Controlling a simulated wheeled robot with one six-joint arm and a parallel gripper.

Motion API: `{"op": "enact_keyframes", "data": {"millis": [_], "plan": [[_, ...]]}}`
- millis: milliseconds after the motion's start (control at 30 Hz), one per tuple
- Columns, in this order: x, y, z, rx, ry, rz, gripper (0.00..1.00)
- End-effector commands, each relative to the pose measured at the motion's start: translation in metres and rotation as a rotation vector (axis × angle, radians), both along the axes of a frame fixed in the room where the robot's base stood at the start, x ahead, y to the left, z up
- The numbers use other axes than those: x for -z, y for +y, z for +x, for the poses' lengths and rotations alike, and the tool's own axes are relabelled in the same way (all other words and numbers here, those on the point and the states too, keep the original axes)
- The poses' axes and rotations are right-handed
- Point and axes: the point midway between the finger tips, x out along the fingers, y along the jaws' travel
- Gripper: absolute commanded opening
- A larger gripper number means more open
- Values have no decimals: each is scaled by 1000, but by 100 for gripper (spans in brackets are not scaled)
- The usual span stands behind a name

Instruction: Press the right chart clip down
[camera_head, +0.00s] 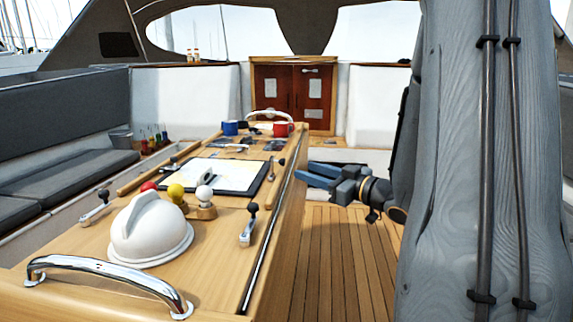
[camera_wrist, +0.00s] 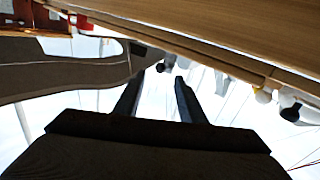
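The chart (camera_head: 222,176) lies flat on the cockpit table, on a dark-edged board. A small dark piece (camera_head: 271,170) at the chart's right edge may be the right clip; it is too small to tell its shape or whether it is up or down. My gripper (camera_head: 312,177) is to the right of the table, beyond its edge and apart from the chart, with its fingers pointing left. In the wrist view my gripper (camera_wrist: 156,82) has two dark fingers spread apart with nothing between them. The chart cannot be made out in that view.
On the table (camera_head: 215,285) stand a white dome (camera_head: 150,230), a chrome rail (camera_head: 105,275), yellow (camera_head: 175,193) and white (camera_head: 204,194) knobs, and black-knobbed levers (camera_head: 249,228). The deck (camera_head: 335,260) right of the table is clear.

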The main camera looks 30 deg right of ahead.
Motion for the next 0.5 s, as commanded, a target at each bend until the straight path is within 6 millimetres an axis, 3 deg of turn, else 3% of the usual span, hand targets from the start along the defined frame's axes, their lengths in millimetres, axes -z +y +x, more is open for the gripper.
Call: {"op": "enact_keyframes", "data": {"millis": [167, 500], "plan": [[-3, 8, 12, -17, -12, 6, 37], [-2, 26, 58, -13, -10, 5, 37]]}}
